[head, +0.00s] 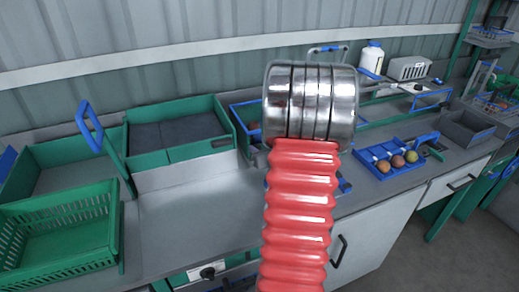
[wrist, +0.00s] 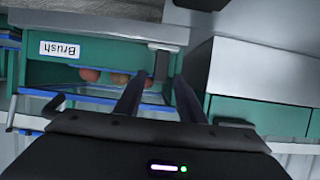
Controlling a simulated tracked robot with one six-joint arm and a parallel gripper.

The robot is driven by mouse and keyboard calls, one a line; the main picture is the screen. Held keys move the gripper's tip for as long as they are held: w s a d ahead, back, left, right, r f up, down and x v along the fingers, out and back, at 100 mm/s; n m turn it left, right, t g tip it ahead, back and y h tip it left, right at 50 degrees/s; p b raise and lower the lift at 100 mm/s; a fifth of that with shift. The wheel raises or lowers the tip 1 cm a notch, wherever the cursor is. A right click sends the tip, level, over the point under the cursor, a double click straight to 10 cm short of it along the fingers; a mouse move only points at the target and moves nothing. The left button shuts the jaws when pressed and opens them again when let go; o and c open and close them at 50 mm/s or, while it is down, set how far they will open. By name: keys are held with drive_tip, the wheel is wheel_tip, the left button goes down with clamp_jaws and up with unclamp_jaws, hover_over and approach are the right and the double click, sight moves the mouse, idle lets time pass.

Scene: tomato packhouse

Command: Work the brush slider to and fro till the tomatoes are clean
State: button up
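In the wrist view, a green brush box (wrist: 45,73) carries a white label reading "Brush", seen upside down. Several reddish-brown tomatoes (wrist: 90,74) show in its opening, above a blue edge. A dark grey upright handle (wrist: 161,66), seemingly the brush slider's, stands at the right of the opening. My gripper (wrist: 160,82) has its two dark fingers apart, pointing at the handle, with their tips near either side of it. I cannot tell whether they touch it. In the head view, my arm hides my gripper and most of the blue-edged brush box (head: 240,112).
A blue tray (head: 378,173) with tomatoes stands on the bench right of my arm. A grey bin (head: 466,130) is farther right. A green crate (head: 60,245) and green-walled trays (head: 150,160) are at left.

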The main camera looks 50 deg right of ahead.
drive_tip(key=shift+w+d+f, duration=0.1)
drive_tip(key=shift+w, duration=0.05)
drive_tip(key=shift+c, duration=0.5)
clamp_jaws()
